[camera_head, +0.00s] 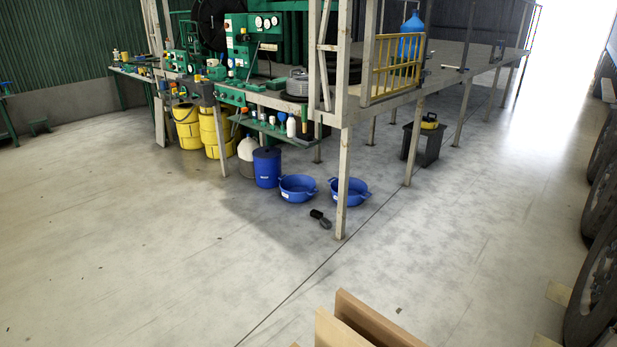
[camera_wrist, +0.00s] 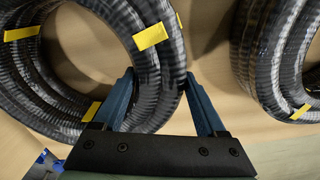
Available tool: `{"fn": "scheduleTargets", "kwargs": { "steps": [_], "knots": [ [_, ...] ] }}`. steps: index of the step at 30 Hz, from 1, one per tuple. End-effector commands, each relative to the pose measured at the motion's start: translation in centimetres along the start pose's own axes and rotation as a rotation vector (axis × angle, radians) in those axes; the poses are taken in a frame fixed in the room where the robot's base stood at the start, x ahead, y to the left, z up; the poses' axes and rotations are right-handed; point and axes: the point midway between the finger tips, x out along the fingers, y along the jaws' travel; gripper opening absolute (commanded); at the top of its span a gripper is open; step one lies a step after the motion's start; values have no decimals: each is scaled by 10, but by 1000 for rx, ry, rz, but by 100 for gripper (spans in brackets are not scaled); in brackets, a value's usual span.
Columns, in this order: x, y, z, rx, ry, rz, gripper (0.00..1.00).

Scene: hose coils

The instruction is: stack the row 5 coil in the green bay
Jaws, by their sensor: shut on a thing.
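In the wrist view my gripper (camera_wrist: 162,80) has its two blue fingers on either side of the lower right part of a dark ribbed hose coil (camera_wrist: 150,62). It is shut on that coil. A second similar coil (camera_wrist: 272,55) is at the right, apart from the held one. The head view shows neither my gripper nor these coils. I cannot make out a green bay in either view.
In the head view, tan wooden boards (camera_head: 370,322) stand at the bottom edge. A raised metal platform (camera_head: 450,70) has blue tubs (camera_head: 297,188) and yellow drums (camera_head: 188,130) near it. Large tyres (camera_head: 595,270) line the right edge. The concrete floor (camera_head: 130,240) is mostly clear.

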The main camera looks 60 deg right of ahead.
Motion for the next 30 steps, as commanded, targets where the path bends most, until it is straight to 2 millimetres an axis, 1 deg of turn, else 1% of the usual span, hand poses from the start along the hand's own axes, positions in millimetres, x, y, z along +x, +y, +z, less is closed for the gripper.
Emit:
{"fn": "scheduleTargets", "kwargs": {
  "steps": [1, 24, 30],
  "knots": [
    [-4, 0, -2, -1, 5, 1, 0],
    [-12, -1, -2, -2, 6, 0, 0],
    [-20, -1, -2, -2, 6, 0, 0]
  ]
}}
